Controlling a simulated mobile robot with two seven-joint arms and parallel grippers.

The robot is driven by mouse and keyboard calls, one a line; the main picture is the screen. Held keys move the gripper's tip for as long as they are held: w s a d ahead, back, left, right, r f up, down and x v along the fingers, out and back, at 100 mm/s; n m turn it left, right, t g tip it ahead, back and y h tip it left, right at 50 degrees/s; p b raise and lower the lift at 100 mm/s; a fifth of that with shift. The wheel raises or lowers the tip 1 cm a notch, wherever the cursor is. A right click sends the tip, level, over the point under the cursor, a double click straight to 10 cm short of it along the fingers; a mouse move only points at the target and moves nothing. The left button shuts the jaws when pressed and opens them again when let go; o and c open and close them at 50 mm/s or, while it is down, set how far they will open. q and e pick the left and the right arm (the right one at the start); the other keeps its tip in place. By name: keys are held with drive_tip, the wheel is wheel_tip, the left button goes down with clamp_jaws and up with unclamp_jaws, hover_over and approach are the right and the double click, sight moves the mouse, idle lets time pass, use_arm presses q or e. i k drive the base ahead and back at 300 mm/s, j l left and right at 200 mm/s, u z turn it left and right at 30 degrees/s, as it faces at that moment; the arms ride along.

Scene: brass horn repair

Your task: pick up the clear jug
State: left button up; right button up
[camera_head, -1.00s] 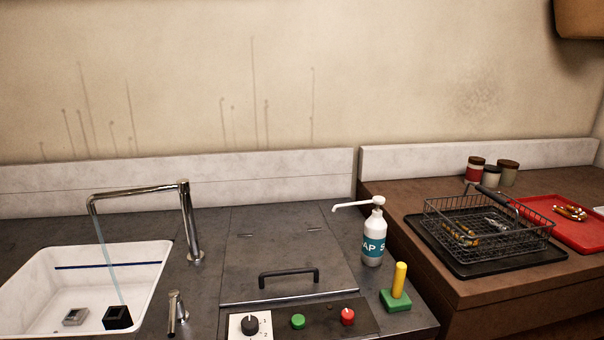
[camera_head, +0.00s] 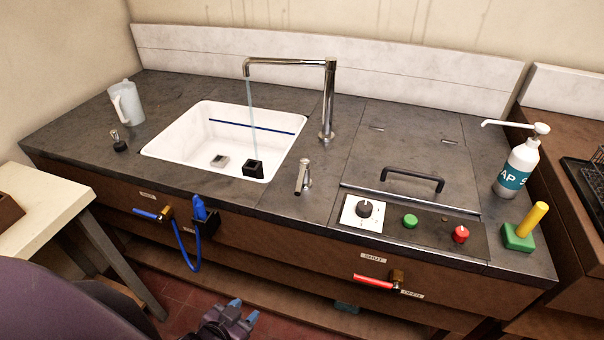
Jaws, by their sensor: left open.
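The clear jug (camera_head: 128,103) stands upright at the far left of the dark counter, left of the sink. It looks pale and translucent, with its handle toward the lower left. My left gripper (camera_head: 241,313) shows at the bottom edge, low in front of the counter and far from the jug. Its bluish fingertips are apart, and nothing shows between them. My right gripper is out of view.
Water runs from the tap (camera_head: 328,100) into the white sink (camera_head: 180,150). A small dark plug-like item (camera_head: 118,142) sits near the jug. A soap bottle (camera_head: 516,168) stands at right. A pale table (camera_head: 40,205) is at left; a blue hose (camera_head: 183,250) hangs in front.

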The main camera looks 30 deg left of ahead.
sight(125, 97)
drive_tip(key=u, duration=1.9)
drive_tip(key=i+j+u, duration=0.1)
drive_tip(key=i+u, duration=0.5)
drive_tip(key=k+j, duration=0.05)
drive_tip(key=k, duration=0.05)
